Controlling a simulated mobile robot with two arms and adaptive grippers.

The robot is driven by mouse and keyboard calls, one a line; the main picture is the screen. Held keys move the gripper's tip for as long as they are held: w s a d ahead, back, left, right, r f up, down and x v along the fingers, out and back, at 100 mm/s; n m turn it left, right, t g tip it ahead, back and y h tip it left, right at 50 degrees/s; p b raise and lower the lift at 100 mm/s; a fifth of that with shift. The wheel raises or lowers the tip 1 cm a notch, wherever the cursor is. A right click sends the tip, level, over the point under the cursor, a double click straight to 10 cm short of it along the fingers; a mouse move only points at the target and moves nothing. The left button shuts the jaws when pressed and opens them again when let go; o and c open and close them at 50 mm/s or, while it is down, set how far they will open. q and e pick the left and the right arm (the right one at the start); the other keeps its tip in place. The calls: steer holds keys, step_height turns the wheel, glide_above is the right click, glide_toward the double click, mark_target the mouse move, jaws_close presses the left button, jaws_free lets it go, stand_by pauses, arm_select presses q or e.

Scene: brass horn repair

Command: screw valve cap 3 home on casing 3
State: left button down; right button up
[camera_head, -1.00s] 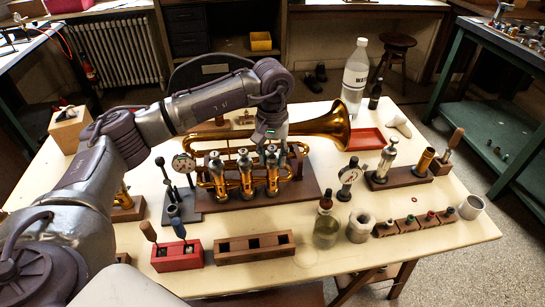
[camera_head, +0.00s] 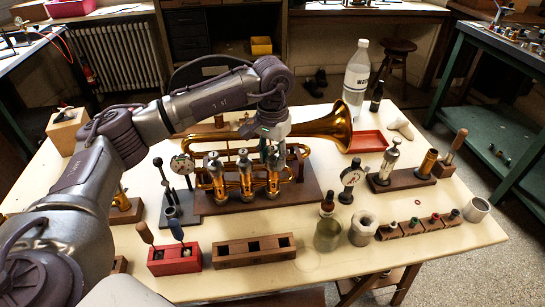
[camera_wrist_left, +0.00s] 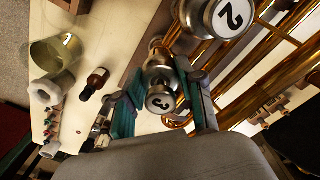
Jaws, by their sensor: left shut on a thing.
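Casing 3 (camera_head: 273,182) is the right-hand one in the head view. My left gripper (camera_head: 273,154) comes down from above onto its top. In the left wrist view its teal fingers (camera_wrist_left: 163,108) stand on either side of valve cap 3 (camera_wrist_left: 158,75), shut on it. The button marked 3 (camera_wrist_left: 162,101) shows between them. The seam between cap and casing is hidden. The neighbouring valve button marked 2 (camera_wrist_left: 231,18) is close by. My right gripper is out of view.
A wooden block with slots (camera_head: 235,259) and a red tool holder (camera_head: 174,262) are in front.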

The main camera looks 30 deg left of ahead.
arm_select(q)
steer(key=m+b, duration=0.1)
steer(key=m, duration=0.1)
steer(key=shift+f+m, duration=0.1)
steer(key=shift+m, duration=0.2)
steer(key=m, duration=0.2)
steer(key=shift+m+b, duration=0.3)
steer(key=shift+b, duration=0.05)
steer(key=c, duration=0.6)
jaws_free()
steer(key=shift+c, duration=0.2)
steer(key=shift+r, duration=0.2)
